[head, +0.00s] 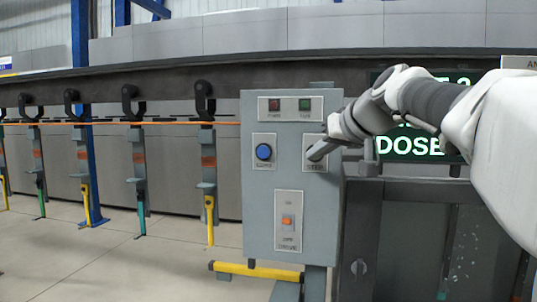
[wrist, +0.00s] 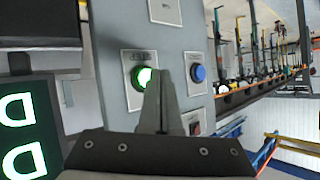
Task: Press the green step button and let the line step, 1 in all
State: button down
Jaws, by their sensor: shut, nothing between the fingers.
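The green step button (wrist: 144,79) glows bright on its pale plate in the wrist view. In the head view it is hidden behind my gripper, above the label on the plate (head: 315,167). My gripper (head: 318,153) is shut and empty, with its tips at this plate. In the wrist view the closed fingertips (wrist: 159,72) overlap the right edge of the green button. I cannot tell whether they touch or press it. The grey control box (head: 262,195) carries the button.
A blue button (head: 264,151) sits left of the step button, with an orange switch (head: 287,222) below. A dark red lamp (head: 275,104) and dark green lamp (head: 305,104) are above. Hooks (head: 130,100) with hanging parts line the rail at left. A display (head: 410,147) reads "DOSE".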

jog(key=shift+w+d, duration=0.15)
jog(key=shift+w, duration=0.2)
